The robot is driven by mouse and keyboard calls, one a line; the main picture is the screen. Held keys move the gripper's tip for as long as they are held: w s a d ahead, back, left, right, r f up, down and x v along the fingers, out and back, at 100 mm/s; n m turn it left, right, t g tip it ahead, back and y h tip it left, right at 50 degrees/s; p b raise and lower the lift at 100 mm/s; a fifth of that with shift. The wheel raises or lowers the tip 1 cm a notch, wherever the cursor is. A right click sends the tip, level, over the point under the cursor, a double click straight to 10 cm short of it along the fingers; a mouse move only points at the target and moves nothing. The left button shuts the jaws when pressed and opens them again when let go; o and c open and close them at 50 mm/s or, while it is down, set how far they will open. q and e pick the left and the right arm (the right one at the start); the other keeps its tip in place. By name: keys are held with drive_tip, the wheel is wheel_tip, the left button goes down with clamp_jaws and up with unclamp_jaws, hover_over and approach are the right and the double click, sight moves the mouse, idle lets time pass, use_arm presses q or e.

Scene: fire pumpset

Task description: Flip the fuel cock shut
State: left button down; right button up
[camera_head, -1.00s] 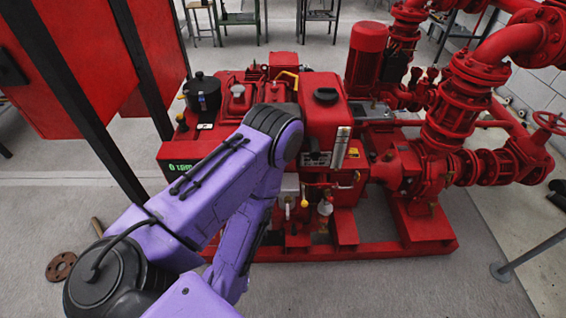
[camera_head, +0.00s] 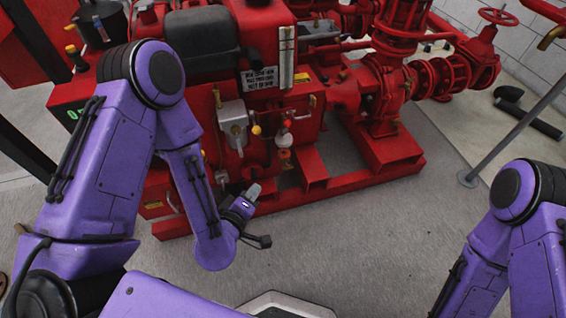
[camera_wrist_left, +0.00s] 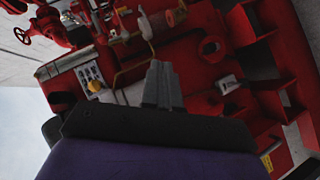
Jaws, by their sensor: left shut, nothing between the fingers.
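The red pumpset (camera_head: 330,110) fills the upper half of the head view. On its front is a grey-white block (camera_head: 233,122) with a small yellow knob (camera_head: 256,130) beside it. To its right hangs a red and white fitting (camera_head: 284,140). I cannot tell for certain which small part is the fuel cock. My left gripper (camera_head: 253,191) is shut and empty, low in front of the pumpset, below these fittings and apart from them. My right gripper is out of view.
The red base frame (camera_head: 360,180) runs along the floor behind my left gripper. Red flanged pipes and a handwheel (camera_head: 498,17) stand at the upper right. A grey post (camera_head: 520,120) rises from the floor at right. The floor in front is clear.

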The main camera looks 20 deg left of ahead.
sight(286, 126)
use_arm(q)
drive_tip(key=w+n+t+b, duration=0.1)
drive_tip(key=n+t+b, duration=0.1)
drive_tip(key=b, duration=0.1)
drive_tip(key=w+d+r+n+t+b, duration=0.1)
drive_tip(key=w+n+t+b, duration=0.1)
drive_tip(key=n+b, duration=0.1)
drive_tip(key=w+d+r+n+t+b, duration=0.1)
drive_tip(key=n+t+b, duration=0.1)
drive_tip(key=n+b, duration=0.1)
drive_tip(key=shift+w+d, duration=0.15)
drive_tip(key=shift+d, duration=0.05)
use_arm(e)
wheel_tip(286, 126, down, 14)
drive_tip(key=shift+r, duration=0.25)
use_arm(q)
drive_tip(key=shift+w, duration=0.1)
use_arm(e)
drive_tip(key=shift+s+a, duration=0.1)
